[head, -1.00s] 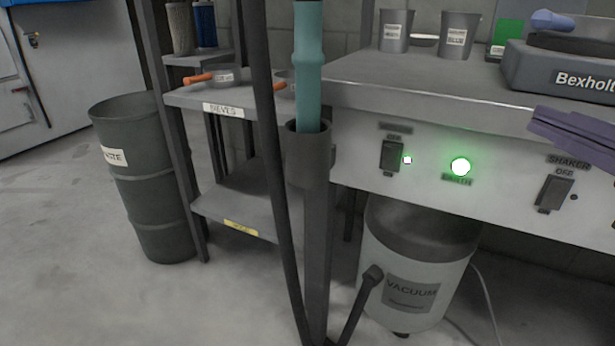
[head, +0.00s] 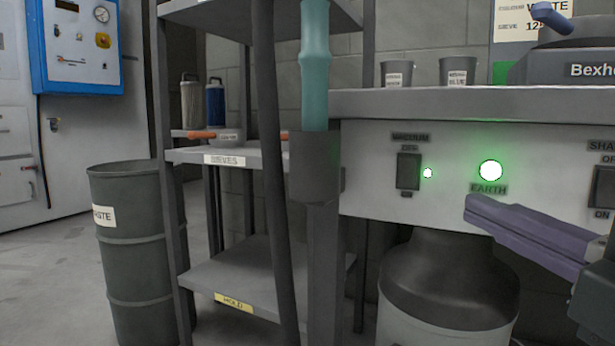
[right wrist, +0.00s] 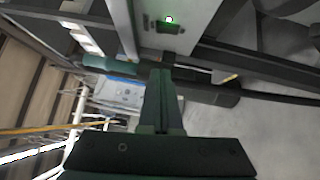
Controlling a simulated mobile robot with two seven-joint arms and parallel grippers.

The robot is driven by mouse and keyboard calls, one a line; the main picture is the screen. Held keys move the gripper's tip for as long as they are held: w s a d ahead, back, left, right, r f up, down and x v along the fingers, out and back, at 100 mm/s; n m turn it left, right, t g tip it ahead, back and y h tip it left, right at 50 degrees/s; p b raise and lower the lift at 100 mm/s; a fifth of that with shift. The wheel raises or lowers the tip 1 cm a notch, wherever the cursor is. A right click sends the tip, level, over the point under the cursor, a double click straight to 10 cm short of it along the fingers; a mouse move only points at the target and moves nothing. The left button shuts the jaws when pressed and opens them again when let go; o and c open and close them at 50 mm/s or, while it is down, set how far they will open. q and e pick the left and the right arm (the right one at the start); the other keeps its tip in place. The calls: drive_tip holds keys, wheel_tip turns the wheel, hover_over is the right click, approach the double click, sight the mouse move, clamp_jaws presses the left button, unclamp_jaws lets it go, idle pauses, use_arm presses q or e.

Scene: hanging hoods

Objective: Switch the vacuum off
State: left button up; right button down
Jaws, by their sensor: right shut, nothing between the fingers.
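The vacuum switch (head: 408,171) is a dark rocker on the grey bench panel, with OFF marked above it and ON below. The switch also shows near the top of the right wrist view (right wrist: 166,27). The vacuum (head: 450,290) is a drum with a dark top under the bench, cut off by the lower edge. My right gripper (head: 473,208) has purple fingers, shut and empty, right of and below the switch, apart from it. Its fingers show in the right wrist view (right wrist: 160,78). My left gripper is out of view.
A large green EARTH lamp (head: 490,170) is lit above my right fingers. The shaker switch (head: 604,187) is at the right edge. A teal wand stands in a dark holder (head: 314,168) with a hose left of the switch. Sieve shelves (head: 230,157) and a waste drum (head: 135,250) stand left.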

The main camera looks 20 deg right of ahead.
drive_tip(key=b, duration=0.1)
approach(400, 164)
drive_tip(key=w+a, duration=0.2)
drive_tip(key=a, duration=0.1)
drive_tip(key=w+d+b, duration=0.1)
drive_tip(key=w+d, duration=0.1)
drive_tip(key=w, duration=0.1)
drive_tip(key=shift+d, duration=0.3)
drive_tip(key=shift+w+d+r+b, duration=0.25)
drive_tip(key=shift+d+b, duration=0.1)
drive_tip(key=shift+d, duration=0.1)
